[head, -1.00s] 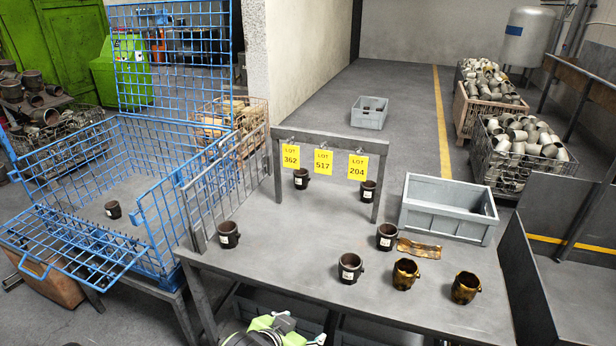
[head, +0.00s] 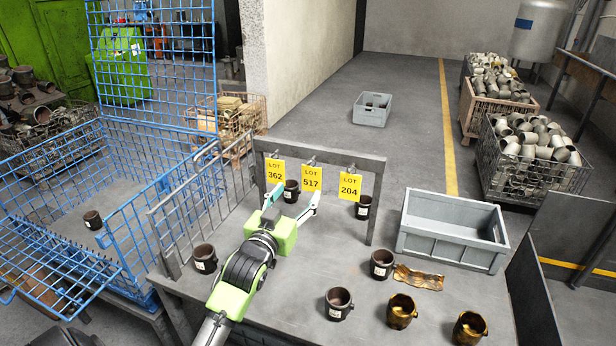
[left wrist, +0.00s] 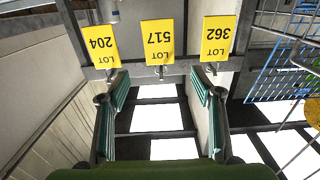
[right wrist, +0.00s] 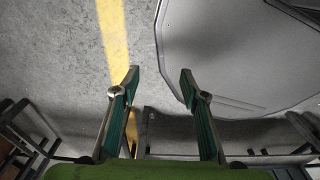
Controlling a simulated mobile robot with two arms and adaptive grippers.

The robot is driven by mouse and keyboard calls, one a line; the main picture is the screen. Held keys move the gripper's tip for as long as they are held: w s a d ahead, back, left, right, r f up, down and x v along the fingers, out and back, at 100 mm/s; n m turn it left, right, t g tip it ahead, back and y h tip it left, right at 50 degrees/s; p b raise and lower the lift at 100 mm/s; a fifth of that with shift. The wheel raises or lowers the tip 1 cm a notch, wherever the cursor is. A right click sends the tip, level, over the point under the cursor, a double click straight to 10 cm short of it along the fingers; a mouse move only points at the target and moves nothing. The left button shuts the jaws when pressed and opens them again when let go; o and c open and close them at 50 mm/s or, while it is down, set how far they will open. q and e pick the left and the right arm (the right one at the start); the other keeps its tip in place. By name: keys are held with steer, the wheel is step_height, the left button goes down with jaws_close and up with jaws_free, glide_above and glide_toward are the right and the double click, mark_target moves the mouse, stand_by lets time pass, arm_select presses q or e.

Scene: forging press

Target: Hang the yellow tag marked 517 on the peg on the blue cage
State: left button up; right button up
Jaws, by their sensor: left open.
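The yellow tag marked 517 (head: 312,179) hangs from the middle hook of a grey rail frame, between tags 362 (head: 275,171) and 204 (head: 349,188). It also shows upside down at the top middle of the left wrist view (left wrist: 164,39). My left gripper (head: 296,201) is open and empty, just in front of and below tags 362 and 517, touching neither visibly. In the left wrist view its fingers (left wrist: 160,92) point towards the rail. The blue cage (head: 150,190) stands at the left; I cannot make out its peg. My right gripper (right wrist: 159,88) is open and empty over floor.
Several dark cups (head: 338,303) and brassy cups (head: 401,311) stand on the grey table (head: 290,285). A grey crate (head: 452,247) sits at its right back. A grey mesh panel (head: 205,205) stands between table and cage. A dark cup (head: 93,219) is in the cage.

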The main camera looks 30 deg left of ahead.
mark_target(311, 171)
arm_select(q)
steer(key=p+x, duration=0.1)
steer(key=x, duration=0.8)
steer(key=shift+w, duration=0.4)
steer(key=shift+w+a+f, duration=0.1)
steer(key=shift+w+a, duration=0.05)
steer(key=shift+w, duration=0.25)
steer(key=shift+w+a+p, duration=0.1)
steer(key=shift+w+p, duration=0.2)
steer(key=shift+w, duration=0.1)
steer(key=c, duration=1.2)
arm_select(e)
steer(key=shift+w+d+r, duration=0.1)
steer(key=shift+w+r, duration=0.1)
steer(key=shift+r, duration=0.75)
arm_select(q)
steer(key=shift+r+p, duration=0.5)
steer(key=shift+p, duration=0.15)
arm_select(e)
steer(key=shift+w+r, duration=0.1)
steer(key=shift+r, duration=0.5)
